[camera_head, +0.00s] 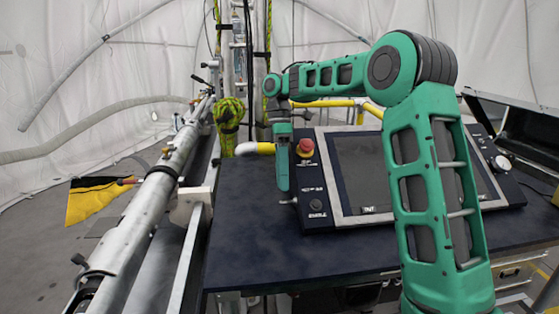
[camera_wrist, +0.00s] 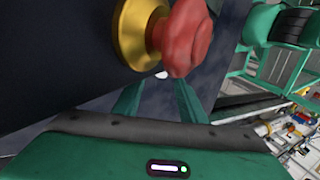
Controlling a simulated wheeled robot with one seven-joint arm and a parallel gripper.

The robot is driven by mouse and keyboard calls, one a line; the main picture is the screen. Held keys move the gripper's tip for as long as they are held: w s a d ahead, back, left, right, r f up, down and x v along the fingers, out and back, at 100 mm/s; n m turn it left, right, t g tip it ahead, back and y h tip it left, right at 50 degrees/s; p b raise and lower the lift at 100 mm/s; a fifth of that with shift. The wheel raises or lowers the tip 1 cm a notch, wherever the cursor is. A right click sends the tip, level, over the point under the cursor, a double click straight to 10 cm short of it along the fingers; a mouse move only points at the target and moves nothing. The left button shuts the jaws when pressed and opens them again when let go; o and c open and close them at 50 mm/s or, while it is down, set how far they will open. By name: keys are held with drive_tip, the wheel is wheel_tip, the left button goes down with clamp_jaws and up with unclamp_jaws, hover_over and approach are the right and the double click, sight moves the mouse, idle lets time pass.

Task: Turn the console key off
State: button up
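The dark console (camera_head: 318,222) with a large screen (camera_head: 365,165) stands on the table. Its left strip carries a red push button (camera_head: 305,147) and, lower, a round dark fitting (camera_head: 316,206). A small silver piece, seemingly the key (camera_head: 289,201), sticks out at the console's left edge. My gripper (camera_head: 283,186) points down just left of the console, its tips slightly above that piece. In the wrist view the two green fingers (camera_wrist: 158,98) stand apart with a gap between them. The red button (camera_wrist: 187,40) on its yellow collar (camera_wrist: 133,30) is close above them. A small pale spot shows near the fingertips; I cannot tell whether it is the key.
The dark table top (camera_head: 260,240) is clear left of and in front of the console. A metal rail (camera_head: 140,225) with a yellow flag (camera_head: 95,198) runs along the left. Yellow pipes (camera_head: 330,103) and coiled rope (camera_head: 229,113) stand behind. A black case (camera_head: 520,125) lies right.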

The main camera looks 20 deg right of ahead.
drive_tip(key=v, duration=0.7)
drive_tip(key=shift+w+r, duration=0.1)
drive_tip(key=shift+w, duration=0.05)
